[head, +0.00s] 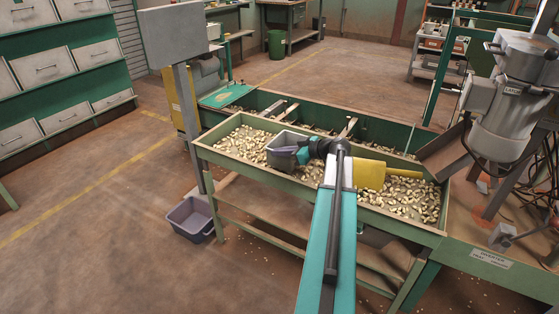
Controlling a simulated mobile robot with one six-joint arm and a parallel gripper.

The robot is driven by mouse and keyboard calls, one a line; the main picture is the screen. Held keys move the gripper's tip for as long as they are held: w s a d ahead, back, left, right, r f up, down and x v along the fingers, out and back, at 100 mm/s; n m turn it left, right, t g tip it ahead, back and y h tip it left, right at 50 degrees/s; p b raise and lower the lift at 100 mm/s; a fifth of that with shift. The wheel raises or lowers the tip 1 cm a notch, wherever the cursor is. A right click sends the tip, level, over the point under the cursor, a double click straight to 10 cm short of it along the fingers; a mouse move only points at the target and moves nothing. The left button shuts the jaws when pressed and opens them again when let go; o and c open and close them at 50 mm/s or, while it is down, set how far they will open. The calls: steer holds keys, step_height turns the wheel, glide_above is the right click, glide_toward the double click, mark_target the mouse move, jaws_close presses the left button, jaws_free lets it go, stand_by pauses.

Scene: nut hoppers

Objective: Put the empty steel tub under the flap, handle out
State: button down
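A grey metal-looking tub (289,138) sits among the nuts in the front green trough (330,197), left of its middle. The inside that shows looks bare, and I cannot make out a handle. My gripper (301,155) is at the tub's right front side, with my arm reaching in from the bottom of the view. The wrist hides the fingertips, so I cannot tell whether they are open, or shut on the rim. A slanted metal chute or flap (440,151) stands at the trough's right end, under the grey machine; I cannot tell if it is the task's flap.
A yellow scoop (371,175) lies on the nuts right of my arm. A purple-grey tub (190,217) stands on the floor left of the trough. The grey machine (511,90) stands at the right. A grey panel on a post (172,37) rises behind left. The left floor is clear.

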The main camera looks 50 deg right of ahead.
mark_target(280, 159)
steer(key=shift+f, duration=1.65)
steer(key=shift+f, duration=0.15)
steer(key=c, duration=2)
jaws_free()
steer(key=shift+r, duration=0.2)
steer(key=v, duration=1.2)
steer(key=shift+o, duration=0.3)
